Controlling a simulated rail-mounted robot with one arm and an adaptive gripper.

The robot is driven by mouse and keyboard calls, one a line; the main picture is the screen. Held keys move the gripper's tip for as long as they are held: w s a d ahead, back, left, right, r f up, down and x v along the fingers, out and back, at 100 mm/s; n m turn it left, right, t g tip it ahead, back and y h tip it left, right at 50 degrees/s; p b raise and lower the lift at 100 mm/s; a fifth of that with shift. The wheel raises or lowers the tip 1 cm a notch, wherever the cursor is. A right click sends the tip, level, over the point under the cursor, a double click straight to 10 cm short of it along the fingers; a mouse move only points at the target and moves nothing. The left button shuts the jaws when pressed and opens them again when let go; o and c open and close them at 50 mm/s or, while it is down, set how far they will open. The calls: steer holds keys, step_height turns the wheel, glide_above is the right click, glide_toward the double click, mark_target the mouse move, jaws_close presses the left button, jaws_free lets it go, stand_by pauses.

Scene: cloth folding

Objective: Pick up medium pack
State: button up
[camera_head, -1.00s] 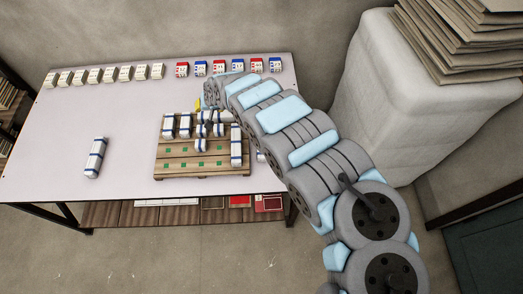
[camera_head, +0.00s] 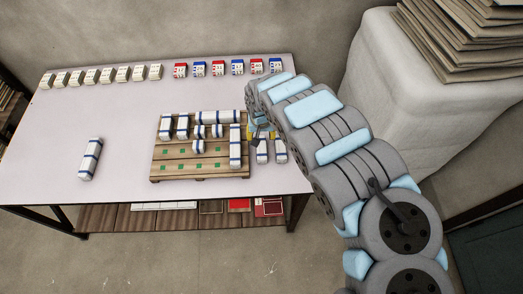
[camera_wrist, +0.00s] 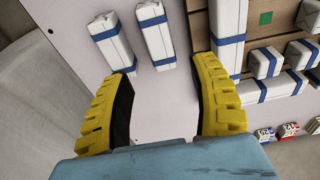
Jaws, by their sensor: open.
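Two medium-length white packs with blue bands stand out on the table right of the pallet: a left one (camera_head: 262,152) and a right one (camera_head: 280,152). They also show side by side in the wrist view, as one pack (camera_wrist: 111,42) and another pack (camera_wrist: 155,35). My gripper (camera_wrist: 160,78) is open and empty, its yellow fingers spread wide below the near ends of these packs in the picture. In the head view my gripper (camera_head: 262,131) is just beside the pallet's right edge, partly hidden by my arm.
The wooden pallet (camera_head: 215,165) bears several banded packs of different lengths, including a long pack (camera_head: 235,148) along its right edge. Another long pack (camera_head: 90,158) lies alone at left. Small labelled boxes line the table's back edge. The table's left part is mostly clear.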

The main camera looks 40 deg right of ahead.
steer(key=b, duration=0.2)
glide_above(261, 147)
steer(key=a, duration=0.1)
steer(key=f, duration=0.4)
steer(key=s+f, duration=0.1)
steer(key=f, duration=0.1)
steer(key=shift+a+f, duration=0.15)
steer(key=shift+f, duration=0.15)
steer(key=shift+w+d+f+b, duration=0.15)
steer(key=shift+d+f+b, duration=0.15)
steer(key=shift+f, duration=0.7)
steer(key=shift+w+d+f+b, duration=0.15)
steer(key=shift+f+b, duration=0.2)
steer(key=shift+f, duration=0.65)
steer(key=shift+w+d+f+b, duration=0.15)
steer(key=shift+d+f+b, duration=0.15)
steer(key=shift+f, duration=0.7)
steer(key=c, duration=1)
